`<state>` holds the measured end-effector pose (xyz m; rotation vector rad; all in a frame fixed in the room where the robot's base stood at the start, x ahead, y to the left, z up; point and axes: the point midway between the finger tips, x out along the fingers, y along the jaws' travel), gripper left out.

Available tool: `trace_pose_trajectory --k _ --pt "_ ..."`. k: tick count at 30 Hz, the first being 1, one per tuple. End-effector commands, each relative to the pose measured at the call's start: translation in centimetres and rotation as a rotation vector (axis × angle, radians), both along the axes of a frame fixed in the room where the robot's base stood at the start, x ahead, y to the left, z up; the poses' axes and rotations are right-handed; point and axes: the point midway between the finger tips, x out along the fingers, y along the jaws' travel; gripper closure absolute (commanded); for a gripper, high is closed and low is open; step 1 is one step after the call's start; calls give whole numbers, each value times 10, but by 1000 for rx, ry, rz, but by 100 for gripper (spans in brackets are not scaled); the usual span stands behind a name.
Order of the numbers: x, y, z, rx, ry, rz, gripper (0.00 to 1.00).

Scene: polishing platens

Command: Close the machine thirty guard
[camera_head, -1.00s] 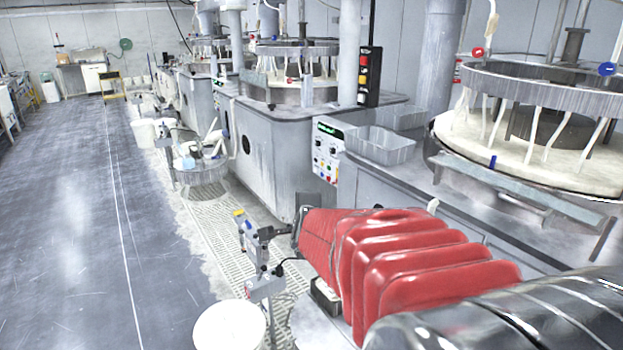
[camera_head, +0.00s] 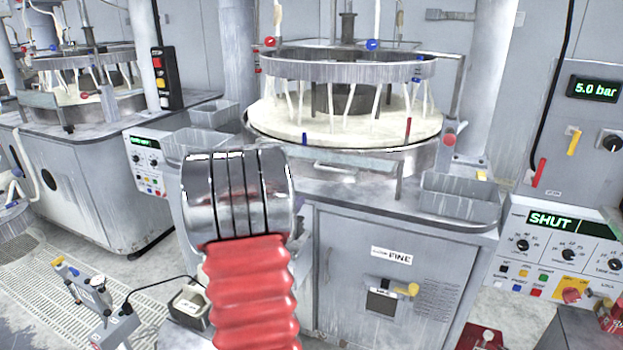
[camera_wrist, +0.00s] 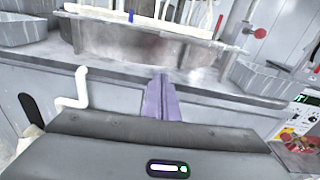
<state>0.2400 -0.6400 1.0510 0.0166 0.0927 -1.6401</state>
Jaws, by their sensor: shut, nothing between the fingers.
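The nearest polishing machine has a grey cabinet (camera_head: 455,275) labelled "FINE" and a pale round platen (camera_head: 290,124) on top. A curved grey wall (camera_head: 417,163) runs round the platen's front; it also shows in the wrist view (camera_wrist: 190,50). I cannot tell which part is the guard, and I read no machine number. A red knob (camera_head: 449,140) stands at the platen's right, also in the wrist view (camera_wrist: 260,33). My gripper (camera_wrist: 162,98) is shut and empty in the wrist view, pointing toward the machine front below the platen. The head view hides it behind my arm.
A right control panel (camera_head: 560,245) displays "SHUT", below a "5.0 bar" readout (camera_head: 595,90). Grey trays (camera_head: 460,198) sit on the machine top. A bent white pipe (camera_wrist: 72,92) is close at left. A small stand (camera_head: 100,300) is on the floor at lower left.

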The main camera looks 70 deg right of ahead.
Motion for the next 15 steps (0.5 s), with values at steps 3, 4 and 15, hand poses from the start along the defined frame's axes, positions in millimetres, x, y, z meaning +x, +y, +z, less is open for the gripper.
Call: trace_pose_trajectory --k 3,4,15 --pt "-6 -2 -1 -8 -18 -17 100" --pt "-6 -3 -1 -8 -18 -18 100" --pt "-6 -7 -1 -7 -17 -16 100"
